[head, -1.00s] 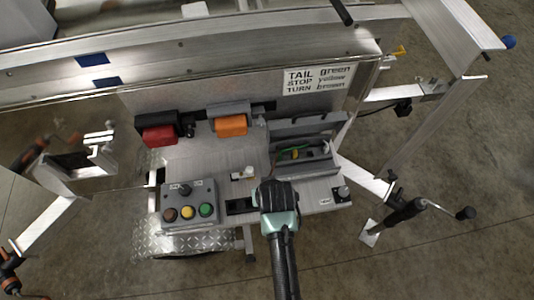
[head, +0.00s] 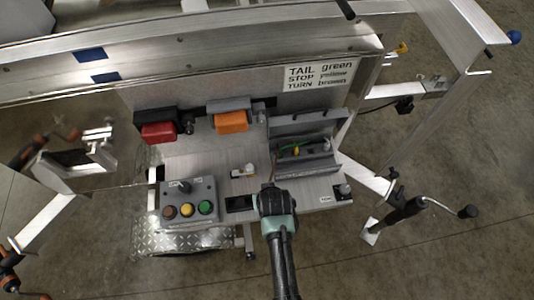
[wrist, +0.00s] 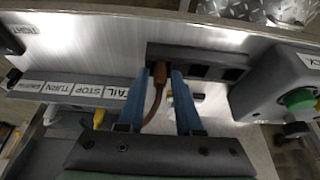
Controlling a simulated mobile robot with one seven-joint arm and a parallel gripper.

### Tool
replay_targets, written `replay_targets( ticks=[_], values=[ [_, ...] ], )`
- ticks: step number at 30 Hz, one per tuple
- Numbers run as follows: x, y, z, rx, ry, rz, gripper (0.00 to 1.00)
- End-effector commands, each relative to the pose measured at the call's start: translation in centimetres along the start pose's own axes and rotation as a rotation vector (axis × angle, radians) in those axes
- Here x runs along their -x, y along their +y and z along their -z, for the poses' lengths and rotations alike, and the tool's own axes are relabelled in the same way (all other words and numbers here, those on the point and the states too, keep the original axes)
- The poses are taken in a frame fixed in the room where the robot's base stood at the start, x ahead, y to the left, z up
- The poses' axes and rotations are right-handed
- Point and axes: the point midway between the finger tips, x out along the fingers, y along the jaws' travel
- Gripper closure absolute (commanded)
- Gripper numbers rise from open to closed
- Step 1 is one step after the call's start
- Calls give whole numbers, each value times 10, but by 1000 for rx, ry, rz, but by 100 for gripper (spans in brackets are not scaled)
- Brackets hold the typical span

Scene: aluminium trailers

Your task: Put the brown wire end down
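The brown wire (wrist: 152,104) shows in the wrist view, running between the two blue fingers of my gripper (wrist: 159,76). Its brown end (wrist: 159,72) is at the left part of a dark slotted holder (wrist: 205,60); whether it is seated there I cannot tell. The fingers stand either side of the wire end, with a visible gap to it, so my gripper looks open.
A switch box with coloured buttons (head: 189,203) stands left of the holder. An open grey box (head: 305,165) with green and yellow wires lies behind my gripper. Red (head: 159,132) and orange (head: 231,122) lamps sit at the back. A wiring label (head: 318,74) hangs above.

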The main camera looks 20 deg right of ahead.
Motion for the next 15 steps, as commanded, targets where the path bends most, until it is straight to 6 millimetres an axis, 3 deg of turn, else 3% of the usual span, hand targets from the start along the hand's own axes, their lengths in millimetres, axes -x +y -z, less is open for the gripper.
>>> replay_targets(
  ticks=[10,15],
  values=[
    [1,0,0,0,0,0,52],
    [11,0,2,0,2,0,52]
  ],
)
